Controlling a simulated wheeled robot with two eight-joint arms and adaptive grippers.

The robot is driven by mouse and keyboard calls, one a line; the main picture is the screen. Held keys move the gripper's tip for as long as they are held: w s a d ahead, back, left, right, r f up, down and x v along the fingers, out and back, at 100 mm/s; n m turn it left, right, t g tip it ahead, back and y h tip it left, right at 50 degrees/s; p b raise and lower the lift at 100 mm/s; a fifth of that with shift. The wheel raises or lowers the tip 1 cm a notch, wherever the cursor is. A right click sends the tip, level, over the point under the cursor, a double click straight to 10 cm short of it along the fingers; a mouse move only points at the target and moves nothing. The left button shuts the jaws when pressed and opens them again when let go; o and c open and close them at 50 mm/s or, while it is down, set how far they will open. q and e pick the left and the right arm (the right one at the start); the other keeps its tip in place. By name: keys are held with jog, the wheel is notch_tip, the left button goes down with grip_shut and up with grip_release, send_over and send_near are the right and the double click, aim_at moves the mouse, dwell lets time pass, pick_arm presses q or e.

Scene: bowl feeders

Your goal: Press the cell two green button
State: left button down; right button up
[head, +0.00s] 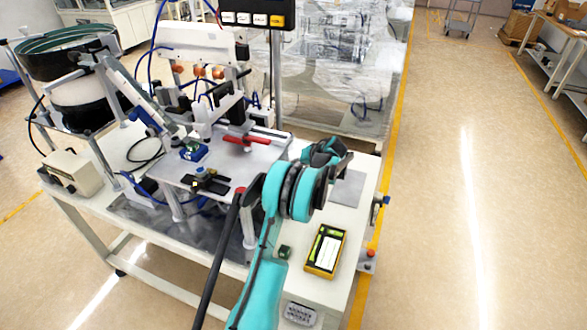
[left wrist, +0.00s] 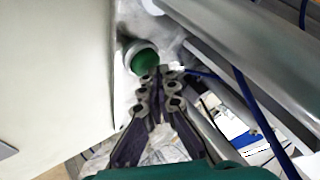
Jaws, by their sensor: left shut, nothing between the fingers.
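The green button (left wrist: 145,60) shows in the left wrist view, a round green cap in a pale ring. My left gripper (left wrist: 158,76) is shut and empty. Its fingertips overlap the lower right edge of the cap in the picture; I cannot tell whether they touch it. In the head view my teal left arm reaches over the front right part of the machine table. Its fingers are not clear there, and I cannot pick out this button. My right gripper is not in view.
In the head view a yellow-and-black box (head: 325,251) and a small dark cube (head: 285,252) are on the table (head: 314,284) beside my arm. A bowl feeder (head: 80,75) stands at the left. Metal bars (left wrist: 240,65) run close to my fingers.

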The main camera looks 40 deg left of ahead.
pick_arm(q)
jog(key=shift+r+p, duration=0.3)
jog(key=shift+r, duration=0.45)
jog(key=shift+r+p, duration=1.45)
jog(key=shift+r, duration=1.1)
notch_tip(320, 180, up, 9)
jog(key=p, duration=0.5)
